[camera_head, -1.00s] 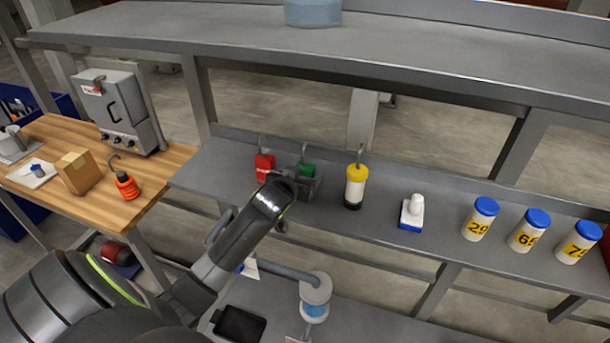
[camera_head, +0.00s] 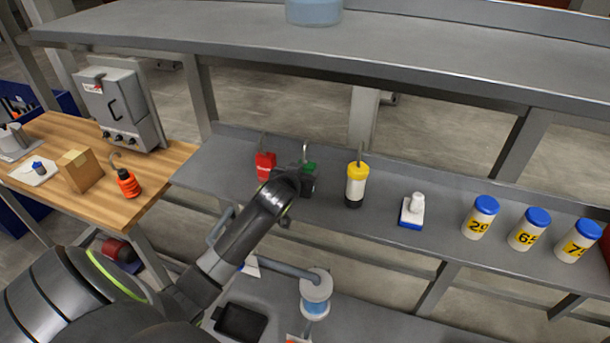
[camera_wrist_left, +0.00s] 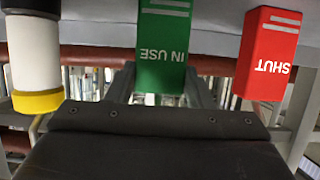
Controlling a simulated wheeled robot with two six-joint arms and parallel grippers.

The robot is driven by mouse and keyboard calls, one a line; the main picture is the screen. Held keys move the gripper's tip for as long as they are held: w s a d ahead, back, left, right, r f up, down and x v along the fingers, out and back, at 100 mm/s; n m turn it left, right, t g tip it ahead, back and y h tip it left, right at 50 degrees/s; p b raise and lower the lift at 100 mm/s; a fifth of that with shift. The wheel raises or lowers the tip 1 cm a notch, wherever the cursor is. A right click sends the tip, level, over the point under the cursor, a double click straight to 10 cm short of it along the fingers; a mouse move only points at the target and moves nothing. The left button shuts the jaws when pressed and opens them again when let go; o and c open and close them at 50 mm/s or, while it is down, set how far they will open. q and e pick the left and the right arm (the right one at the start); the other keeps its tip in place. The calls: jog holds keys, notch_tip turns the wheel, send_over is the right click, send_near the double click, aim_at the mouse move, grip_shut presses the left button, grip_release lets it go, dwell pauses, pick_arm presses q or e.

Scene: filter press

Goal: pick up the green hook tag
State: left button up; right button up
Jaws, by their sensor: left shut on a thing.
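The green hook tag (camera_head: 310,167), a block with a wire hook on top, is at the lower shelf, between a red tag and a yellow-topped bottle. My left gripper (camera_head: 307,182) is shut on it from the front and hides its lower part. I cannot tell whether its base touches the shelf. In the left wrist view, which is upside down, the green tag (camera_wrist_left: 165,45) reads "IN USE" and stands in front of the dark gripper body. My right gripper is not in view.
The red "SHUT" tag (camera_head: 265,166) is close on the left. The yellow-topped bottle (camera_head: 355,187) is close on the right. Farther right are a white-and-blue block (camera_head: 412,211) and several blue-lidded jars (camera_head: 481,218).

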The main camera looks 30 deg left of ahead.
aim_at(303, 152)
pick_arm(q)
notch_tip(303, 152, up, 10)
jog(key=shift+r+b, duration=0.1)
jog(key=shift+b, duration=0.7)
dwell(0.9)
